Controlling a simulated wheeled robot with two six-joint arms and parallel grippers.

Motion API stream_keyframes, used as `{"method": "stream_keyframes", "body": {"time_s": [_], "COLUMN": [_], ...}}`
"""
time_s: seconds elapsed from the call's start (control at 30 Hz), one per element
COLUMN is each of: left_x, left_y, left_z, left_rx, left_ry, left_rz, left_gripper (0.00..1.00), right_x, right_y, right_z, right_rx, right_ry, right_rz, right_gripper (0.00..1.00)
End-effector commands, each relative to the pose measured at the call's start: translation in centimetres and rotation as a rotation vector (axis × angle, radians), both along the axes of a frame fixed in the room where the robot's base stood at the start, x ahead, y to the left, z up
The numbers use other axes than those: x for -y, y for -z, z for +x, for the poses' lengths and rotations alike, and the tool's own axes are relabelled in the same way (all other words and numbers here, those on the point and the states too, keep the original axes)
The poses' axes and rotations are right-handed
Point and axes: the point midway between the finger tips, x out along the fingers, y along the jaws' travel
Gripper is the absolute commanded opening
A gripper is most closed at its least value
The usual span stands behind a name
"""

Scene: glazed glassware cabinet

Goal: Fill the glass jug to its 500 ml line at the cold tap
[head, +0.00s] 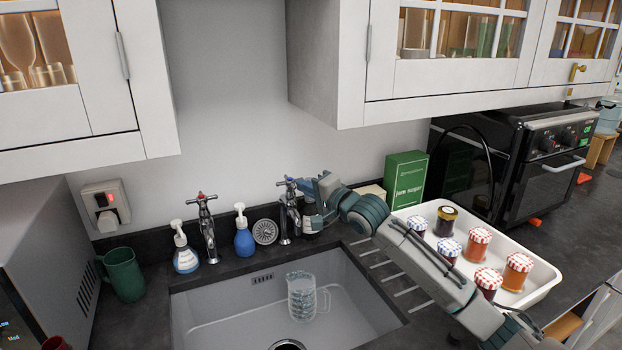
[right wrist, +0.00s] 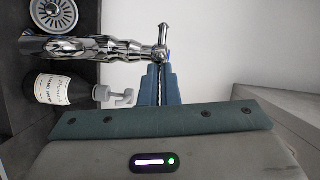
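The clear glass jug (head: 302,298) stands upright in the sink (head: 215,308), in front of the cold tap, with markings on its side. I cannot make out a water level or a stream. The chrome cold tap (head: 284,225) has a blue mark on top. It lies sideways in the right wrist view (right wrist: 100,47). My right gripper (head: 302,184) is at the cold tap's handle. In the right wrist view its teal fingers (right wrist: 160,82) are close together with the chrome handle at their tips. My left gripper is out of view.
The red-marked tap (head: 207,228) stands left, between a soap bottle (head: 185,255) and a blue pump bottle (head: 244,238). A dark pump bottle (right wrist: 62,89) is beside the cold tap. A white tray (head: 540,282) with several jars stands right. A green mug (head: 124,274) stands left.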

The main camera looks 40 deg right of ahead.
Motion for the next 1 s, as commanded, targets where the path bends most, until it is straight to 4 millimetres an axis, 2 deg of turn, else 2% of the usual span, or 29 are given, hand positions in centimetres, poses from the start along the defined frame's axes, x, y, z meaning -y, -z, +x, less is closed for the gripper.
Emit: {"method": "stream_keyframes", "body": {"time_s": [0.1,1.0], "left_x": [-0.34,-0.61], "left_y": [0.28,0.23], "left_z": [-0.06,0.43], "left_rx": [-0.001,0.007], "left_ry": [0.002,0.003], "left_rz": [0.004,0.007], "left_gripper": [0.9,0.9], "right_x": [-0.57,-0.68], "right_y": [0.26,0.47], "right_z": [-0.19,-0.22], "right_rx": [0.002,-0.001], "right_ry": [-0.012,-0.014], "right_rz": [0.01,0.013], "right_gripper": [0.0,0.0]}}
